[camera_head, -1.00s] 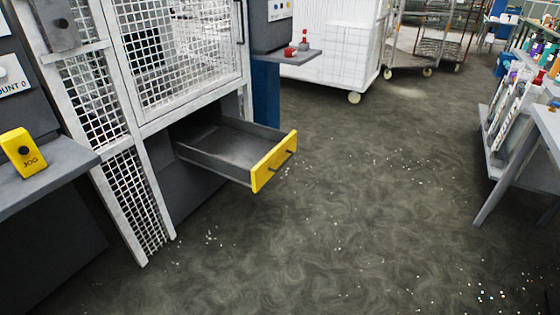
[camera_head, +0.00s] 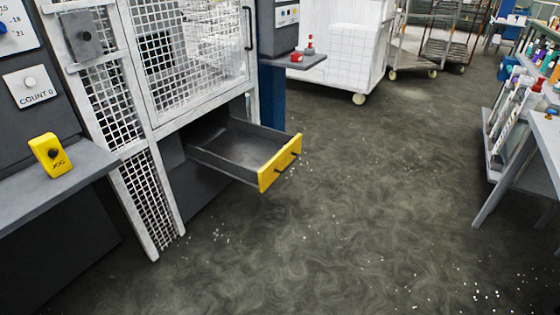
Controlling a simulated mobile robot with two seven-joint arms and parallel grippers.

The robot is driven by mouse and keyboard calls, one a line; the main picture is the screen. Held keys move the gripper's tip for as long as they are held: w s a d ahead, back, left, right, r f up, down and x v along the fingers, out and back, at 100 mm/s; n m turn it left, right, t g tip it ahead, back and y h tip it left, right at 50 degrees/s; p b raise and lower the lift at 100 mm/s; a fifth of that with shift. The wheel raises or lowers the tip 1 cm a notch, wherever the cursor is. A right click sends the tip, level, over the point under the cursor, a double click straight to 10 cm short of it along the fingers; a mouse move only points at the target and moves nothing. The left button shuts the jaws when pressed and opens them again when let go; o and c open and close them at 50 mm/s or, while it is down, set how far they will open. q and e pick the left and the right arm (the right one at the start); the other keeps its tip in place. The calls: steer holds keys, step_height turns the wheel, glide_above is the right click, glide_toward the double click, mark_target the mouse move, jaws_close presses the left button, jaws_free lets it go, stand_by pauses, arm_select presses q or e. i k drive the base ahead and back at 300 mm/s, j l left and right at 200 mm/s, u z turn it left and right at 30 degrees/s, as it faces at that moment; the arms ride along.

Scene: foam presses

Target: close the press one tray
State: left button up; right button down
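The press tray (camera_head: 232,153) is a dark grey drawer pulled out of the lower part of a caged machine. Its front panel (camera_head: 279,163) is yellow with a small dark handle (camera_head: 287,162). The tray is open and looks empty inside. The press (camera_head: 190,60) has a white mesh guard door above the tray. Neither of my grippers shows in the head view.
A grey shelf with a yellow JOG box (camera_head: 50,156) stands at the left. A small grey shelf (camera_head: 302,61) with red items juts out beyond the tray. White carts stand at the back and a grey table (camera_head: 545,150) at the right. The speckled floor between is clear.

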mark_target(254, 155)
steer(key=i+j, duration=0.15)
steer(key=i, duration=0.6)
steer(key=i+j+u, duration=0.1)
steer(key=i, duration=0.65)
steer(key=i+j, duration=0.2)
steer(key=i, duration=0.55)
